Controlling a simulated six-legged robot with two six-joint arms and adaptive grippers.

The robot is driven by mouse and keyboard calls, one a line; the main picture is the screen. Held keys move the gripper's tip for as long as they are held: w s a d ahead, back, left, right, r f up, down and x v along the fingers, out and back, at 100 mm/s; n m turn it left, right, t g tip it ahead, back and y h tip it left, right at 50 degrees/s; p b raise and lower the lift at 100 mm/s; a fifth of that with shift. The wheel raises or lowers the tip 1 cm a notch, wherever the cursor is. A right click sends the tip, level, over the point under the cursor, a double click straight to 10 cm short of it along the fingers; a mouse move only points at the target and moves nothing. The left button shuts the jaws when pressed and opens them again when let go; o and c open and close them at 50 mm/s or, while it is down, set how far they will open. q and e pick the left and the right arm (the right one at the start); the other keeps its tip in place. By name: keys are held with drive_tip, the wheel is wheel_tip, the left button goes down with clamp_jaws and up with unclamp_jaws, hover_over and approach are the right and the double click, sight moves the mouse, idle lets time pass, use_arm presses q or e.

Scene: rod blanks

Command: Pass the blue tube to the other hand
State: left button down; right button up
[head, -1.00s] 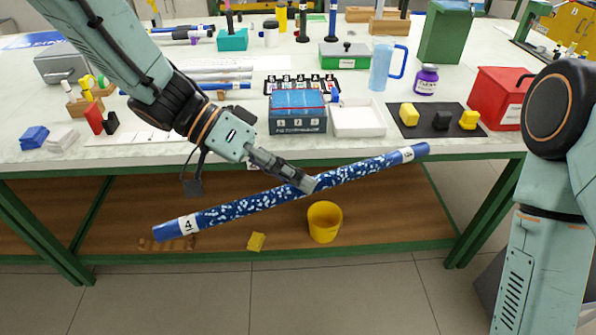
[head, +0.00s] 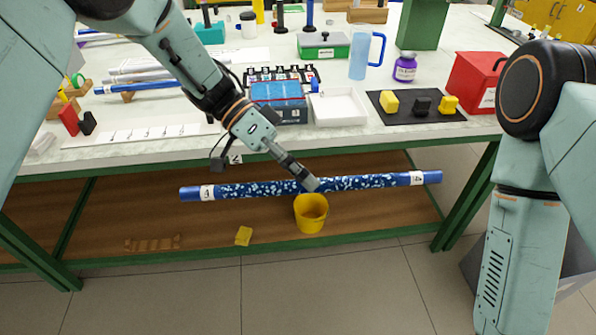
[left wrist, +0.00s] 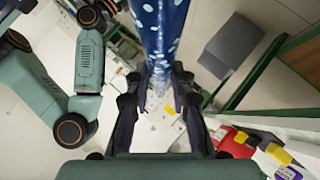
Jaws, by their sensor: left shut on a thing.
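The blue tube (head: 250,189) is long, with white speckles and a white numbered label near each end. It is held nearly level in front of the table's front edge in the head view. My left gripper (head: 308,183) is shut on the blue tube near its middle. In the left wrist view the tube (left wrist: 160,30) runs up and away between the fingers of the left gripper (left wrist: 160,98). My right arm stands at the right of the head view, and its gripper is out of view.
The table (head: 380,140) bears a blue box (head: 279,100), a white tray (head: 338,108), a black mat (head: 437,116) and a red box (head: 475,82). The floor in front is clear.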

sight(286, 182)
use_arm(q)
drive_tip(key=shift+s+a+r+n+t+h, duration=0.5)
drive_tip(key=shift+s+a+r+n+t, duration=2.45)
drive_tip(key=shift+a+r+n+t, duration=1.55)
drive_tip(key=w+d+f+m+g, duration=0.1)
drive_tip(key=m+g, duration=0.1)
drive_tip(key=d+f+m+g, duration=0.1)
drive_tip(key=f+m+g, duration=0.1)
drive_tip(key=m+g, duration=0.1)
drive_tip(key=w+d+f+m+g+y, duration=0.1)
drive_tip(key=m+g, duration=0.2)
drive_tip(key=shift+w+d+f, duration=0.35)
drive_tip(key=shift+d, duration=0.05)
drive_tip(key=shift+w+d+f+m+g+y, duration=0.4)
drive_tip(key=shift+f+m+g+y, duration=0.15)
drive_tip(key=shift+f+m+g, duration=0.35)
drive_tip(key=shift+w+d+f+m+g+y, duration=0.35)
drive_tip(key=shift+f+m+g+y, duration=0.3)
drive_tip(key=shift+m, duration=0.3)
drive_tip(key=shift+w+d+f+m+g+y, duration=0.4)
drive_tip(key=shift+f+m+g, duration=0.25)
drive_tip(key=shift+m+g, duration=0.25)
